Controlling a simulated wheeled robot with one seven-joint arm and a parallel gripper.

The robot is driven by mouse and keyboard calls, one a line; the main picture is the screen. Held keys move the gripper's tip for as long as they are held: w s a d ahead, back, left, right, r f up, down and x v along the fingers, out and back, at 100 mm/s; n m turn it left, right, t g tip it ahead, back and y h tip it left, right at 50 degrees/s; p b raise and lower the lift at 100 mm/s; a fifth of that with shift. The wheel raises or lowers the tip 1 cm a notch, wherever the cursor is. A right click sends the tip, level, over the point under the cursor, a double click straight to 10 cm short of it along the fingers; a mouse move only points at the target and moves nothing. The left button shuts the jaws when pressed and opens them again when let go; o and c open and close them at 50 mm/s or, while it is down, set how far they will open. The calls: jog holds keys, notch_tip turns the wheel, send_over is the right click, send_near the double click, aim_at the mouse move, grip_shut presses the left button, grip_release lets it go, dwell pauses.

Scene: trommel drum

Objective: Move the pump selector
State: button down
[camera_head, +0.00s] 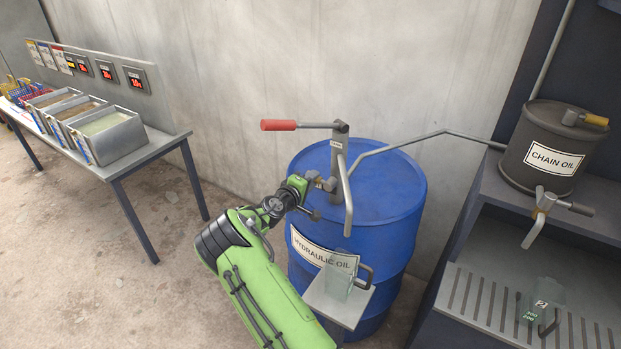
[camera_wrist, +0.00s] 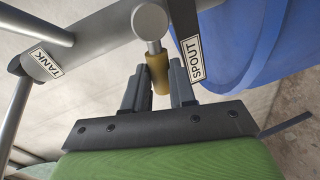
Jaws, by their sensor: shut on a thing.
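The pump selector is a short lever with a grey round hub and a brass grip (camera_wrist: 157,70). It sits on the post of the hand pump (camera_head: 339,160) on top of the blue hydraulic oil drum (camera_head: 388,200). In the wrist view my gripper (camera_wrist: 159,88) has one finger on each side of the brass grip and is shut on it. The grip lies close beside the SPOUT label (camera_wrist: 193,58). The TANK label (camera_wrist: 48,64) is farther left. In the camera_head view my gripper (camera_head: 314,200) is at the left of the pump post, and the selector is small and partly hidden there.
The red pump handle (camera_head: 278,125) reaches left above my gripper. A clear jug (camera_head: 340,276) stands on the drum's front shelf (camera_head: 320,302). A pipe (camera_head: 440,134) runs right toward the chain oil drum (camera_head: 545,150). A table with trays (camera_head: 105,135) stands at left.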

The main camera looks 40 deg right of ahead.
jog(key=shift+w+f+n, duration=0.15)
jog(key=shift+f+n, duration=0.3)
jog(key=shift+n, duration=0.35)
jog(key=c, duration=0.9)
grip_release()
jog(key=shift+a, duration=0.1)
jog(key=v, duration=1.5)
jog(key=shift+a+r+p, duration=0.1)
jog(key=shift+a+p, duration=0.2)
jog(key=shift+a, duration=0.05)
jog(key=shift+g, duration=0.3)
